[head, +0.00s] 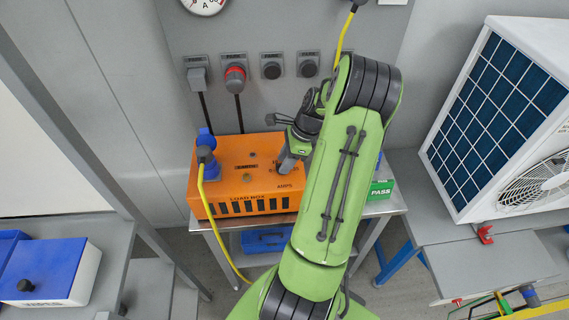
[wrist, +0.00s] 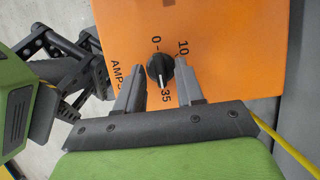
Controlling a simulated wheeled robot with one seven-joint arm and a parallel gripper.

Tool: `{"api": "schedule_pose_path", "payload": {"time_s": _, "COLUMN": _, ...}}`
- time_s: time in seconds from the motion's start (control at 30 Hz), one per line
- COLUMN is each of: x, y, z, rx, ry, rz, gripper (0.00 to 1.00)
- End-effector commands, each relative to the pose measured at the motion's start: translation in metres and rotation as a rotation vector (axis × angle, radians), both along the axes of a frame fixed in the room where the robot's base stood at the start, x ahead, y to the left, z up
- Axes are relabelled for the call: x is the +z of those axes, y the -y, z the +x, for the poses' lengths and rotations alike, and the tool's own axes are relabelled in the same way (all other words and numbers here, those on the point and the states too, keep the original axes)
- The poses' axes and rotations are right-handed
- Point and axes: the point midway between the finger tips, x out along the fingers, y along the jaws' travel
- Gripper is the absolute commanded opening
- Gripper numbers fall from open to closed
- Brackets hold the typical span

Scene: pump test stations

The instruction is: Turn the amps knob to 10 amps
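The orange load box (head: 230,185) stands on a grey bench in the head view, its top printed LOAD BOX and AMPS. In the wrist view its orange face (wrist: 230,50) carries the black amps knob (wrist: 160,69), with marks 0, 10 and 35 around it. A pale pointer line on the knob appears to face the 35 side. My gripper (wrist: 161,72) is open, with one fingertip on each side of the knob and visible gaps to it; I cannot tell their height above the face. In the head view my gripper (head: 290,160) is over the box's right part, hiding the knob.
A blue plug (head: 205,150) with a yellow cable stands on the box's left end. A green PASS block (head: 382,188) sits right of the box. Parked plugs and sockets (head: 272,66) line the wall behind. A white fan unit (head: 500,110) stands at right.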

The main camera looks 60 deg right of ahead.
Motion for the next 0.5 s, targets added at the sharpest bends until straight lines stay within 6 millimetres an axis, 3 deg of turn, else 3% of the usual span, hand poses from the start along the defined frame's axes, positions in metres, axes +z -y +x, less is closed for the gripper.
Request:
{"api": "schedule_pose_path", "payload": {"time_s": 0.33, "x": -0.0066, "y": -0.0020, "z": 0.0026, "rx": 0.001, "ry": 0.001, "rz": -0.001, "gripper": 0.36}}
{"api": "schedule_pose_path", "payload": {"time_s": 0.5, "x": -0.0065, "y": -0.0020, "z": 0.0025, "rx": 0.001, "ry": 0.001, "rz": -0.001, "gripper": 0.10}}
